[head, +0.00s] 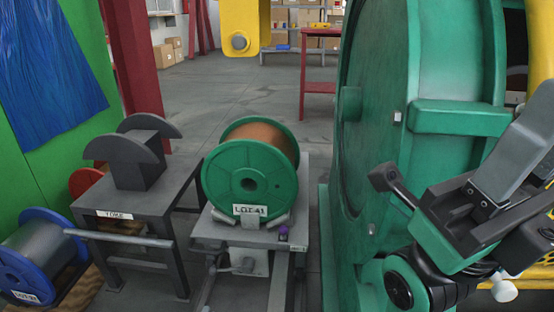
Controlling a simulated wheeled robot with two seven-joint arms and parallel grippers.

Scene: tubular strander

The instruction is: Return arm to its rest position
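My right arm (470,222) is folded at the right edge of the head view, in dark grey, black and green, in front of the large green machine housing (455,70). I see no gripper fingers on it that I can make out. My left arm and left gripper are not in view. A green-flanged spool (249,183) with copper-brown winding, labelled LOT 41, sits on a grey stand (297,232) in the middle.
A dark table (140,213) labelled YOKE bears a dark cradle-like block (135,160). A blue-flanged spool (28,262) stands at lower left. A red post (137,60) and yellow hook block (239,28) are behind. Grey floor (215,92) is open beyond the spool.

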